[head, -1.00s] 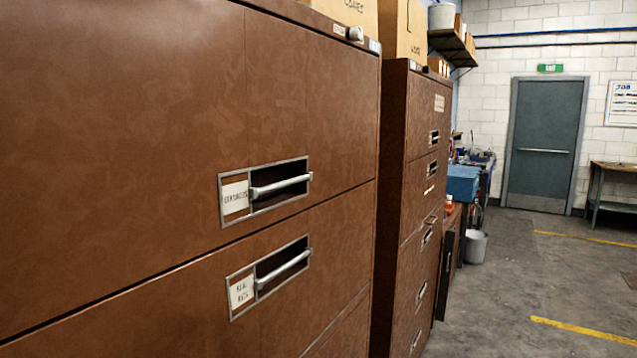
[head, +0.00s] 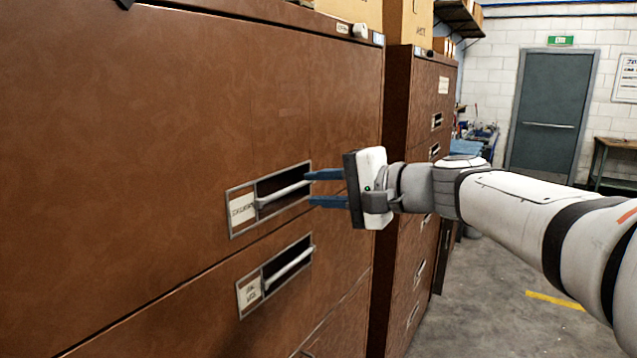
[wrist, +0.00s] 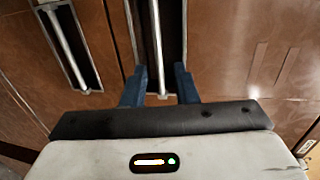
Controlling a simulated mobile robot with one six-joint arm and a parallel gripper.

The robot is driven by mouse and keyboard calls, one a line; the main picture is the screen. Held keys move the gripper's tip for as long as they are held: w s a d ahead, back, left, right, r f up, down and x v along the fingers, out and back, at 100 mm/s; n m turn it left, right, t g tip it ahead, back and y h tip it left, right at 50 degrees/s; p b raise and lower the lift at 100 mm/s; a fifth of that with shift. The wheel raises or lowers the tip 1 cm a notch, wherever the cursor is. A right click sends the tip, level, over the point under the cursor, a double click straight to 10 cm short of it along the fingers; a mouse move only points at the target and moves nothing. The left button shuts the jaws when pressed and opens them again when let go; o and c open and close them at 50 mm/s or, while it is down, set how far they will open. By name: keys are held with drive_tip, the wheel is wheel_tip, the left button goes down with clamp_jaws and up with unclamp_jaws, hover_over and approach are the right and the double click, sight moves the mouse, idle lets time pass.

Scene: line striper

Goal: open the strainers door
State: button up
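A wide brown cabinet fills the left of the head view. Its upper front (head: 215,110) carries a recessed pull with a pale bar handle (head: 284,194) and a small label (head: 242,208), too blurred to read surely. This front looks closed, flush with the cabinet. My gripper (head: 312,188) is open, its two blue fingers pointing at the right end of this handle, one higher and one lower. In the wrist view the bar (wrist: 156,45) runs between the two fingertips (wrist: 160,82), with a gap on each side. Contact cannot be told.
A second labelled pull with a bar handle (head: 290,268) sits just below; it shows at left in the wrist view (wrist: 65,50). Another brown cabinet (head: 398,110) stands behind my gripper. Open concrete floor (head: 480,310) lies to the right, towards a grey door (head: 551,115).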

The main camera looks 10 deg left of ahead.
sight(292, 190)
drive_tip(key=p+x, duration=0.1)
drive_tip(key=x, duration=0.6)
drive_tip(key=shift+f+p, duration=0.1)
drive_tip(key=shift+p, duration=0.3)
drive_tip(key=shift+c, duration=0.5)
clamp_jaws()
